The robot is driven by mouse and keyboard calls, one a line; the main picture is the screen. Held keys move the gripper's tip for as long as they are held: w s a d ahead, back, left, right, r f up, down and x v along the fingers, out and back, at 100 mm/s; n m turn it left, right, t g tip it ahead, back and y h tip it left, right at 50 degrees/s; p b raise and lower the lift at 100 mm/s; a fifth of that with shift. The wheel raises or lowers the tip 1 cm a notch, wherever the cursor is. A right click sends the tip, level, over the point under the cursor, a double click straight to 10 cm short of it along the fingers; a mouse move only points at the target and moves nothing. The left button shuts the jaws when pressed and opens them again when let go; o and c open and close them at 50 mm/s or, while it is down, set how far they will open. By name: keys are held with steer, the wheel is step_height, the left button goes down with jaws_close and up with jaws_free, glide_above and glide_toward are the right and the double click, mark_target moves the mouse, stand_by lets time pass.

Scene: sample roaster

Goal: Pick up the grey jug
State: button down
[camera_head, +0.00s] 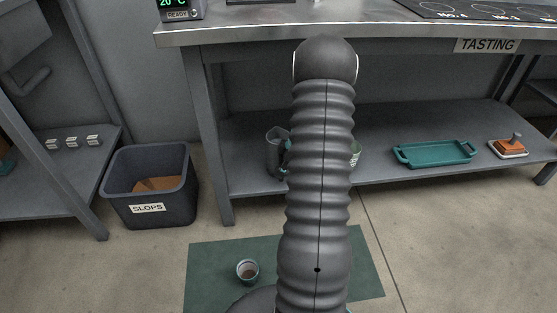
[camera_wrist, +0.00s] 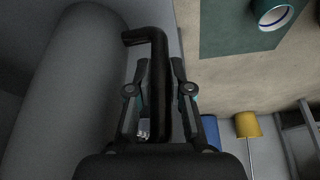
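The grey jug (camera_head: 273,153) stands on the lower shelf under the counter, partly hidden by my arm in the head view. In the wrist view its large grey body (camera_wrist: 68,75) fills the left side, very close. Its dark handle (camera_wrist: 158,85) runs between the two fingers of my gripper (camera_wrist: 160,65). The fingers are apart, one on each side of the handle, with narrow gaps showing. I see no firm grip on it. In the head view my arm hides most of the gripper.
The lower shelf (camera_head: 385,172) also holds a teal tray (camera_head: 435,153), an orange-and-white item (camera_head: 508,148) and a labelled container (camera_head: 355,154) partly behind my arm. A slops bin (camera_head: 150,205) stands left. A cup (camera_head: 247,270) sits on the green floor mat (camera_head: 212,257).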

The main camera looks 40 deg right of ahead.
steer(key=shift+r, duration=0.3)
stand_by(0.4)
